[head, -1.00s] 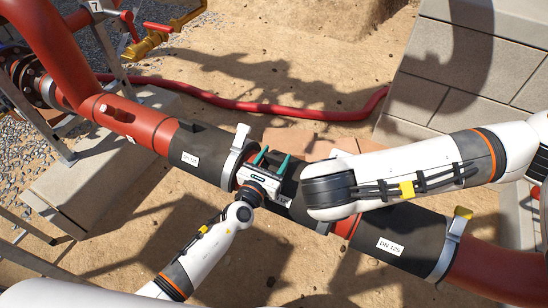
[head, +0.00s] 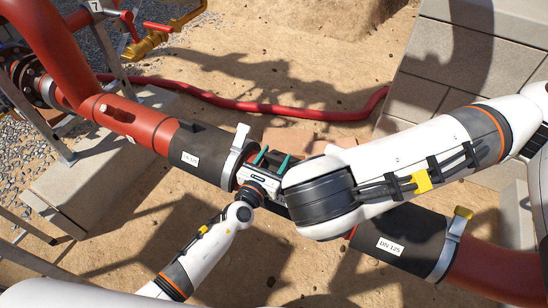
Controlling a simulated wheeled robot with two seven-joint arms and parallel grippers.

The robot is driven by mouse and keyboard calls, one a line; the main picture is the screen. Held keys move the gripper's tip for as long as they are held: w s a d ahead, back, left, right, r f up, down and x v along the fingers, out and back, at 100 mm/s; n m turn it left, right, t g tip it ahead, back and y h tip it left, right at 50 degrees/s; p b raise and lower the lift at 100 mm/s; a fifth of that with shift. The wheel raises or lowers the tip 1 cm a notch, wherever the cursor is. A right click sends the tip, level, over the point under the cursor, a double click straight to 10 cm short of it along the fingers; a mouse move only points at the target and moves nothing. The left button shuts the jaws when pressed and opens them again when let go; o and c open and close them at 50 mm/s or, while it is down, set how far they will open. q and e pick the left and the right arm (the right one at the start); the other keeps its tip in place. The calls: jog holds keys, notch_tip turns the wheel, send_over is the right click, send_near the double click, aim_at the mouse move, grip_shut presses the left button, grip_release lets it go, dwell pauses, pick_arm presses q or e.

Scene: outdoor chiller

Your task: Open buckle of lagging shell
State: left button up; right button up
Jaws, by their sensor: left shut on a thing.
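The lagging shell is a dark sleeve around the red pipe, and most of its middle is hidden by my arms. My left gripper (head: 272,159), with teal fingertips, is over the shell just right of a silver band (head: 237,153). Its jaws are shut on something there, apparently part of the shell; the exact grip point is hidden. My right arm comes in from the right and its thick dark-and-white joint covers the shell beside the left gripper. The right gripper is hidden behind it. I cannot make out the buckle.
The red pipe (head: 137,120) runs from upper left to lower right. A red hose (head: 250,105) lies on sand behind. A block wall (head: 470,65) stands upper right.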

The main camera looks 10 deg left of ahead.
pick_arm(q)
jog(key=o, duration=1.2)
jog(key=shift+o, duration=0.2)
jog(key=shift+s, duration=0.1)
jog(key=v, duration=1.1)
jog(key=shift+s, duration=0.35)
jog(key=shift+a, duration=0.15)
